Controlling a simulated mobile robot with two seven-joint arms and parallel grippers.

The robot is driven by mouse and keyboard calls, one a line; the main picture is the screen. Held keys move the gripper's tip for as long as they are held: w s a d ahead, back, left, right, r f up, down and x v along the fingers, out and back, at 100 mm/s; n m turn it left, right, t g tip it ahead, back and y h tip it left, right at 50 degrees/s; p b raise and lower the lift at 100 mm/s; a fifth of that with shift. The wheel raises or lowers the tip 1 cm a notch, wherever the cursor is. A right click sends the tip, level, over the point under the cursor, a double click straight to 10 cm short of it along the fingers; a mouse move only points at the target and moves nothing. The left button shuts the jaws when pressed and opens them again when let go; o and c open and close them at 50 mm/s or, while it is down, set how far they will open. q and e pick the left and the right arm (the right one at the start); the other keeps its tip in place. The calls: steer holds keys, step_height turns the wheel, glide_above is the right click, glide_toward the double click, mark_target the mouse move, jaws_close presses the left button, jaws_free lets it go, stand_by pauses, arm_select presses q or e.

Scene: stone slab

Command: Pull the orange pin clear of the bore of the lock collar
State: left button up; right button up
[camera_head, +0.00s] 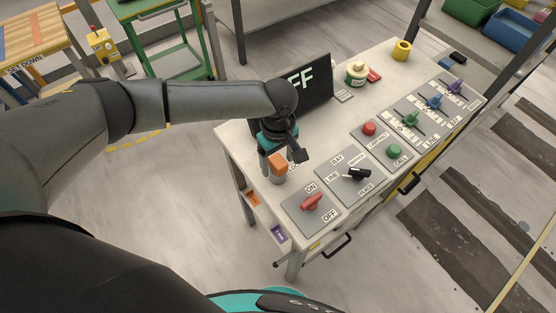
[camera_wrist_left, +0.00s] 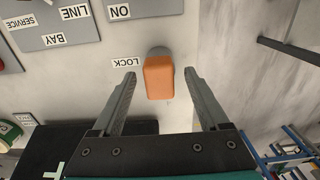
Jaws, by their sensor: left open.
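The orange pin (camera_head: 279,164) is at the near left part of the white console top, beside the ON/OFF plate. In the left wrist view the orange pin (camera_wrist_left: 158,78) shows as a block-shaped head next to the LOCK label. A grey rounded part, which looks like the lock collar (camera_wrist_left: 159,50), shows just past the head; most of it is hidden, and so is the bore. My left gripper (camera_head: 285,156) is open above the pin. In the left wrist view the left gripper (camera_wrist_left: 160,74) has one finger on each side of the head, with gaps. My right gripper is not in view.
A red ON/OFF switch (camera_head: 311,202) and a black selector (camera_head: 358,174) sit close by on the console (camera_head: 236,138). A dark display (camera_head: 308,90) stands behind the gripper. Buttons, sliders, a cream-and-green object (camera_head: 356,73) and a yellow ring (camera_head: 401,50) are farther right.

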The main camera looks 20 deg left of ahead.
arm_select(q)
steer(key=shift+f, duration=0.15)
steer(key=shift+c, duration=0.2)
jaws_close()
stand_by(0.4)
